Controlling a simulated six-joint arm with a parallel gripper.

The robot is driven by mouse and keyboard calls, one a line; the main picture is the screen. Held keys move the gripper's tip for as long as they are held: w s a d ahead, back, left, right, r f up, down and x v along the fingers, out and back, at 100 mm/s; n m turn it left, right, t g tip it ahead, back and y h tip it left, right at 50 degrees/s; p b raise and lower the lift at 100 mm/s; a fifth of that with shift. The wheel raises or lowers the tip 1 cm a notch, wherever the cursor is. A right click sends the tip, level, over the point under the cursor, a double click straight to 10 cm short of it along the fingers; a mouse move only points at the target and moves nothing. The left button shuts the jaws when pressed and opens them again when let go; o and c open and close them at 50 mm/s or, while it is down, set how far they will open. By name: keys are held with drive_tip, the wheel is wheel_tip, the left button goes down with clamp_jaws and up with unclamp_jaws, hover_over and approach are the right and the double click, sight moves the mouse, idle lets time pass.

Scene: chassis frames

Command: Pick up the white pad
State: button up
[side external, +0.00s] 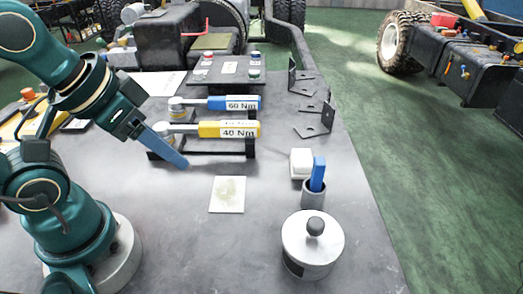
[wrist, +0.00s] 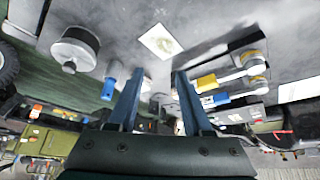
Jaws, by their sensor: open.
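A flat, square white pad (side external: 228,194) with a faint greenish stain lies on the grey table, near its middle. It also shows in the wrist view (wrist: 160,41), beyond my fingertips. My gripper (side external: 182,163) is above the table, up and to the left of the pad in the side view. In the wrist view its two blue fingers (wrist: 157,74) are apart with nothing held between them. A small white block (side external: 301,160) stands farther right, beside a grey cup (side external: 313,196) holding a blue-handled tool (side external: 318,173).
A yellow 40 Nm torque wrench (side external: 228,129) and a blue 60 Nm one (side external: 233,103) lie on a rack close to my gripper. A round lidded pot (side external: 312,250) stands at front right. Angle brackets (side external: 315,120) lie at the right. Table around the pad is clear.

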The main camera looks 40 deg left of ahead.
drive_tip(key=o, duration=0.8)
